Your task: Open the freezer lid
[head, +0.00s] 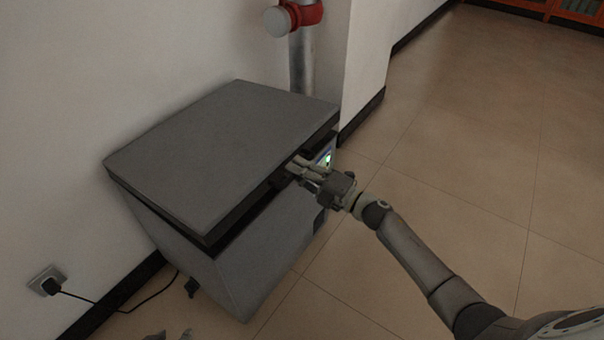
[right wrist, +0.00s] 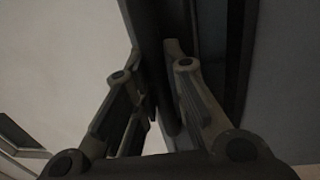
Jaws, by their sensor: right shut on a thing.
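A grey chest freezer (head: 262,272) stands against the wall in the head view. Its flat grey lid (head: 220,150) lies over the top, with a dark gap along the front edge. My right gripper (head: 296,168) is at the middle of the lid's front edge, shut on a dark handle part there. In the right wrist view my right gripper's fingers (right wrist: 160,80) sit on either side of a dark vertical strip, the lid handle (right wrist: 148,40). The exact contact is dim. Two small fingertip-like tips of my left gripper (head: 170,335) show at the bottom edge; their opening is unclear.
A metal pipe with a red fitting (head: 300,14) rises behind the freezer by a wall corner. A plug and socket (head: 47,282) with a black cable (head: 120,309) are at the lower left. The tiled floor (head: 450,150) to the right is clear.

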